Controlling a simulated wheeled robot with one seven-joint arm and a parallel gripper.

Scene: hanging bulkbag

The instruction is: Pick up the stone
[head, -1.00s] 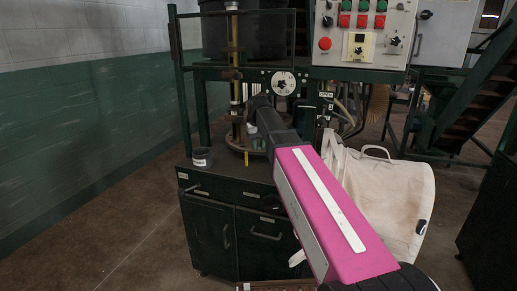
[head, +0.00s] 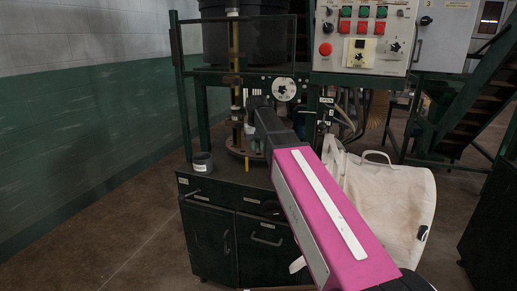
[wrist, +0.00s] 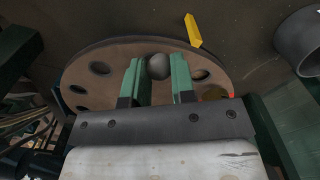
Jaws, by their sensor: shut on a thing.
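The stone (wrist: 159,67) is a small, rounded, dark grey object. In the wrist view it sits between the two green fingers of my gripper (wrist: 159,80), which is shut on it. Behind it lies a brown round plate (wrist: 100,62) with several dark holes. I cannot tell whether the stone touches the plate. In the head view my gripper is mostly hidden behind my dark wrist, over the round plate (head: 236,151) on the green cabinet top, and the stone cannot be made out.
A dark cup (head: 202,163) stands on the cabinet (head: 236,235), left of the plate. A yellow piece (wrist: 193,31) lies beside the plate. A white bulk bag (head: 388,205) hangs to the right. A control panel (head: 364,38) and frame posts stand close behind my arm.

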